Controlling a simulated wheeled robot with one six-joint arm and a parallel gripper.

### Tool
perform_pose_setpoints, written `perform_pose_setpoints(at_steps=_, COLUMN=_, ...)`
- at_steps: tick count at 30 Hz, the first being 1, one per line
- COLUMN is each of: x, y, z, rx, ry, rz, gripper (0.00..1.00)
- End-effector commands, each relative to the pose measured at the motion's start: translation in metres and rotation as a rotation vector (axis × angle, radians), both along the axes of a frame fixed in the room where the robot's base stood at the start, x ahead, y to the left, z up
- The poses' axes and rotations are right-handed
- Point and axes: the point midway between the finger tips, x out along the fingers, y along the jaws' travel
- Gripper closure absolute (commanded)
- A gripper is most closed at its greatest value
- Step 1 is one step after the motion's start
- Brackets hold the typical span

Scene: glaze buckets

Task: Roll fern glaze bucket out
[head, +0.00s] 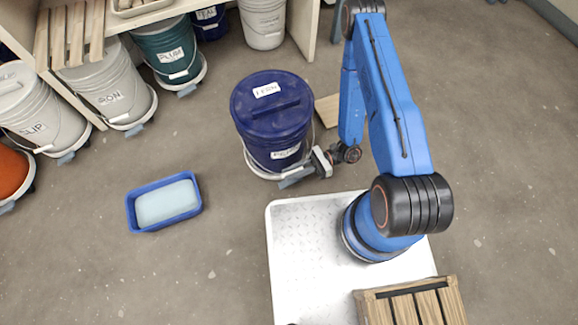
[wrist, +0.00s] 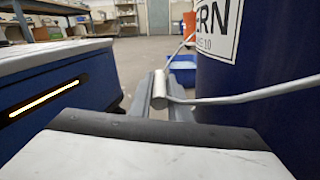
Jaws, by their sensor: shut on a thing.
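The fern glaze bucket (head: 258,130) is dark blue with a lid and white labels. It stands upright on the open floor in the head view, with a pale rim at its base. In the wrist view its blue side (wrist: 265,110) fills the right, with a label ending in "ERN". My gripper (head: 302,175) is low at the bucket's right front side. It is shut on the bucket's wire handle, at the grey grip (wrist: 160,90). The wire runs from the grip to the right across the bucket's side. The gripper hides part of the bucket's base.
A blue tub of pale liquid (head: 165,203) lies on the floor to the left. Other buckets, including the plum bucket (head: 168,50), stand on wheeled bases under a bench at upper left. A wooden board (head: 327,110) lies behind the bucket. Floor between bucket and tub is clear.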

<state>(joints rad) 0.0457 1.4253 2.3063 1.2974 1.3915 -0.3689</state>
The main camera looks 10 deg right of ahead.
Motion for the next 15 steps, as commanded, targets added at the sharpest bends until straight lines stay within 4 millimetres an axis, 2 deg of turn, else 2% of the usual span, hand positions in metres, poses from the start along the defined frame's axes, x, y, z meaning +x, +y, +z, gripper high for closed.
perform_pose_setpoints(at_steps=12, x=-0.0023, y=-0.0014, z=0.0018, rx=0.004, ry=-0.001, rz=-0.002, gripper=1.00)
perform_pose_setpoints(at_steps=13, x=-0.0023, y=-0.0014, z=0.0018, rx=0.004, ry=-0.001, rz=-0.002, gripper=0.81)
perform_pose_setpoints(at_steps=15, x=-0.0023, y=-0.0014, z=0.0016, rx=0.004, ry=-0.001, rz=-0.002, gripper=0.67)
